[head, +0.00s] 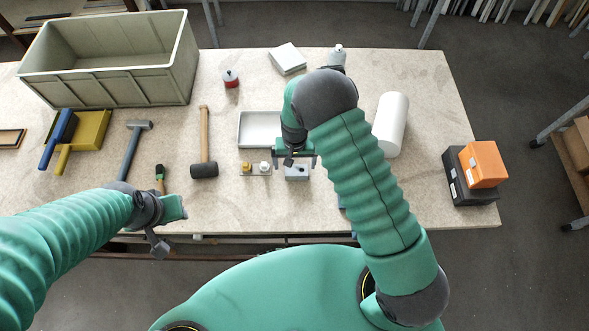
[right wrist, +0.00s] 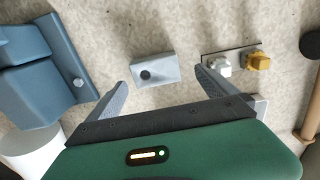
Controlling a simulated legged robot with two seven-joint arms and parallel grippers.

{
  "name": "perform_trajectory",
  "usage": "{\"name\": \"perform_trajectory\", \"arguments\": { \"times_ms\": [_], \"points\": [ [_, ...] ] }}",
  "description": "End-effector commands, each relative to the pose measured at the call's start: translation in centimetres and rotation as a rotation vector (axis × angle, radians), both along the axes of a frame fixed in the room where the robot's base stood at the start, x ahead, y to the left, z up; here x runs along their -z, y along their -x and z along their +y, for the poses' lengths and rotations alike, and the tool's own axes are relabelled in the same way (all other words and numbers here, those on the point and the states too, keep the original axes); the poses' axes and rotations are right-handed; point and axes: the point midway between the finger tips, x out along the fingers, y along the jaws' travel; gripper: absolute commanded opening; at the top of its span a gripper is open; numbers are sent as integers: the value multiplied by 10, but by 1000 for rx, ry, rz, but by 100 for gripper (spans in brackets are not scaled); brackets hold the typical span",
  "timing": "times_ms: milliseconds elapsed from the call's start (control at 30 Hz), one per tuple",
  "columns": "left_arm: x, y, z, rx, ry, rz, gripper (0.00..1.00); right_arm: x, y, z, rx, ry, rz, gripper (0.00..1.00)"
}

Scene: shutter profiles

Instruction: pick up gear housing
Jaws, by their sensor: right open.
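The gear housing appears to be a small grey block with a dark round hole (right wrist: 155,70). It lies on the table, and in the head view the block (head: 297,173) shows just below my right gripper (head: 295,161). My right gripper is open and empty, and in the right wrist view its two fingers (right wrist: 158,80) show on either side of the block. The frames do not settle whether they touch it or how far above it they are. My left gripper (head: 174,207) is at the table's front edge, away from the block; its jaws are unclear.
A small plate with yellow and white fittings (head: 254,169) lies close left of the block. A grey tray (head: 260,126) is behind it. A mallet (head: 204,150) lies further left. A blue-grey part (right wrist: 40,75) and a white cylinder (head: 391,124) are on the other side.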

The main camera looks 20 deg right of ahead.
Motion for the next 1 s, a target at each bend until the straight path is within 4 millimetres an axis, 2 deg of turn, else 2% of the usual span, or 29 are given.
{"name": "perform_trajectory", "arguments": {
  "times_ms": [33,133,267,500,1000],
  "points": [
    [-9,0,0,1,0,0,36,3,2,-1,2,1,4,97],
    [-21,0,0,1,0,-1,36,20,4,-2,2,2,4,97],
    [-23,0,0,1,0,-1,36,40,4,0,0,3,1,97],
    [-21,0,0,1,0,0,36,44,1,1,-1,3,0,96],
    [-21,0,0,1,0,0,36,44,2,-1,0,2,0,30]
  ]
}}
